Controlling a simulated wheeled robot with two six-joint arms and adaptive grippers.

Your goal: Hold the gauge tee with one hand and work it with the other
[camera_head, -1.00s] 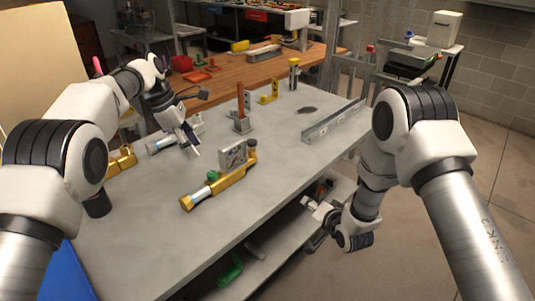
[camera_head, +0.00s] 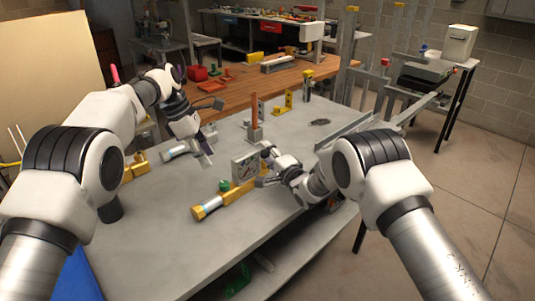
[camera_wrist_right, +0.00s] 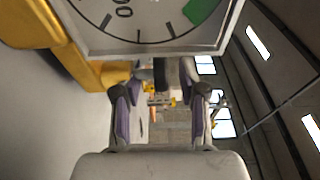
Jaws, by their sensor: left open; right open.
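The gauge tee (camera_head: 235,194) lies on the grey table, a yellow brass body with a square pale gauge and a green knob (camera_head: 224,185). My right gripper (camera_head: 265,167) is open beside the gauge, at the tee's far right end. In the right wrist view the gauge face (camera_wrist_right: 150,22) fills the top, and a dark round part (camera_wrist_right: 172,72) shows just beyond the open fingers (camera_wrist_right: 160,108). I cannot tell if the fingers touch it. My left gripper (camera_head: 207,155) is open above the table, behind and left of the tee, apart from it.
A grey block with an orange upright bar (camera_head: 254,125) stands behind the gauge. A metal channel (camera_head: 345,132) lies at the right edge. The front of the tabletop is clear.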

